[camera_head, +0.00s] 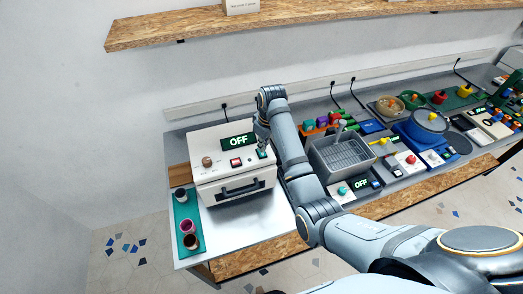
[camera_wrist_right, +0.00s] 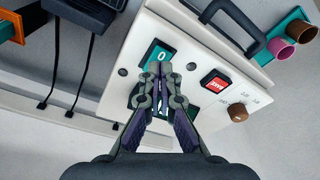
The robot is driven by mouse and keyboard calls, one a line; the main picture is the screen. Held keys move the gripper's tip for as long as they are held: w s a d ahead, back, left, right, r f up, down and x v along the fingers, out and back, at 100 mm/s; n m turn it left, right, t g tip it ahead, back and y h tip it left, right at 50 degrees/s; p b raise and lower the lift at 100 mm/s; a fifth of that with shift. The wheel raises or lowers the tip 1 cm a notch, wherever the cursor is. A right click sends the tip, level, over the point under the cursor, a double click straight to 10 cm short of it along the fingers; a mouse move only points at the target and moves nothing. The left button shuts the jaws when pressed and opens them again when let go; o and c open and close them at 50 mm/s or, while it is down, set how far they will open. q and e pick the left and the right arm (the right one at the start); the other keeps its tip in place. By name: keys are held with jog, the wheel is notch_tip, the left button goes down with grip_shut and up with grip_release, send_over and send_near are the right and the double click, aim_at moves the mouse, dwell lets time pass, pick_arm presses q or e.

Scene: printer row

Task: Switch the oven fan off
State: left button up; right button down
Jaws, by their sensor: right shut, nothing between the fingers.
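The oven (camera_head: 240,187) is a white box with a dark front handle, standing at the left end of the table. Its green display (camera_head: 238,141) reads OFF in the head view. A teal switch (camera_head: 263,154) sits on the right of its panel; in the right wrist view the teal switch (camera_wrist_right: 157,51) shows a white 0. My right gripper (camera_head: 262,140) is shut and empty over that switch. In the right wrist view its fingertips (camera_wrist_right: 161,69) overlap the lower part of the switch; I cannot tell whether they touch. The fingers partly hide the display. My left gripper is not in view.
A red switch (camera_wrist_right: 216,85) and a brown knob (camera_wrist_right: 238,112) are beside the teal switch. A teal mat (camera_head: 183,209) with cups lies left of the oven. A grey basket (camera_head: 341,161) and other devices stand to the right. The white tabletop before the oven is clear.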

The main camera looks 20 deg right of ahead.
aim_at(263, 154)
jog(key=shift+r, duration=2.6)
jog(key=s+d+f+m+h, duration=0.1)
jog(key=s+d+f+m, duration=0.3)
jog(key=s+f, duration=0.55)
jog(key=s+d+m+t, duration=0.1)
jog(key=s+d+t, duration=0.15)
jog(key=s, duration=1.55)
jog(key=d+f+g+b, duration=0.25)
jog(key=f+b, duration=0.45)
jog(key=f, duration=2.3)
jog(key=s+d+f+b, duration=0.1)
jog(key=s+f+b, duration=0.2)
jog(key=s+f, duration=0.7)
jog(key=s+d+f+m+b, duration=0.1)
jog(key=s+f+b, duration=0.2)
jog(key=s+f, duration=0.7)
notch_tip(263, 154, down, 5)
jog(key=shift+s+f+h, duration=0.15)
jog(key=shift+f+h, duration=0.05)
jog(key=shift+h, duration=0.2)
